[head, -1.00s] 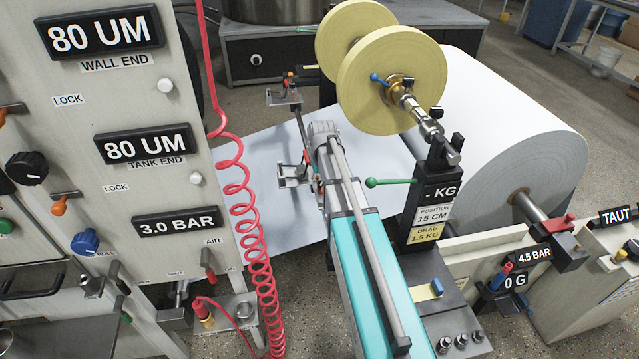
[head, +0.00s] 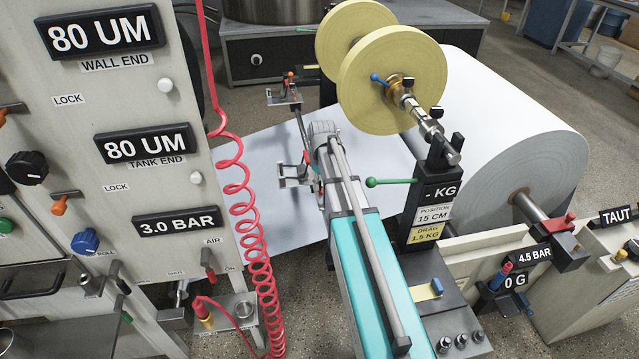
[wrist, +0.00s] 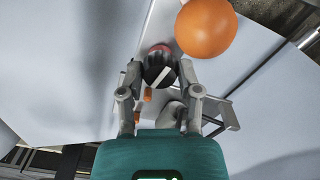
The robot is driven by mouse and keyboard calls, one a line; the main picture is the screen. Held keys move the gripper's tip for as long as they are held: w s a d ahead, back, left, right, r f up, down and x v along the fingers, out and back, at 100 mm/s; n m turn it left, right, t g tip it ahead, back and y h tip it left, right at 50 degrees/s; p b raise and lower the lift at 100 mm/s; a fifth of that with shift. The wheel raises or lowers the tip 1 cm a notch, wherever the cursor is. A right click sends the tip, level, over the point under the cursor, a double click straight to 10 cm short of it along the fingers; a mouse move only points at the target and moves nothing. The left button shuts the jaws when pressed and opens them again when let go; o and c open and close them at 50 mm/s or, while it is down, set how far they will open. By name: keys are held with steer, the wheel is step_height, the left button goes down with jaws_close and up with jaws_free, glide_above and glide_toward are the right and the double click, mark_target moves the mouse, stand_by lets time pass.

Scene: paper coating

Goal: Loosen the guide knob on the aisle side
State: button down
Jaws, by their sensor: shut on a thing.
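In the wrist view a round black knob (wrist: 153,72) with a white line across its face and a red part behind it sits between my fingertips. My gripper (wrist: 160,76) is shut on this knob, one finger on each side. The white line lies tilted. An orange ball-shaped part (wrist: 206,28) shows large, close to the right fingertip. In the head view my arm reaches toward the metal guide brackets (head: 294,172) over the white sheet. The knob and my fingertips cannot be made out clearly there.
The white sheet (head: 265,150) runs below the brackets. A coiled red hose (head: 240,205) hangs left of my arm. A green-tipped lever (head: 385,182) and a black post with labels (head: 428,205) stand close on the right. Yellow discs (head: 390,85) rise behind.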

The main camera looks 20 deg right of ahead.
steer(key=shift+c, duration=1.5)
jaws_free()
steer(key=shift+a, duration=0.1)
steer(key=shift+r, duration=0.1)
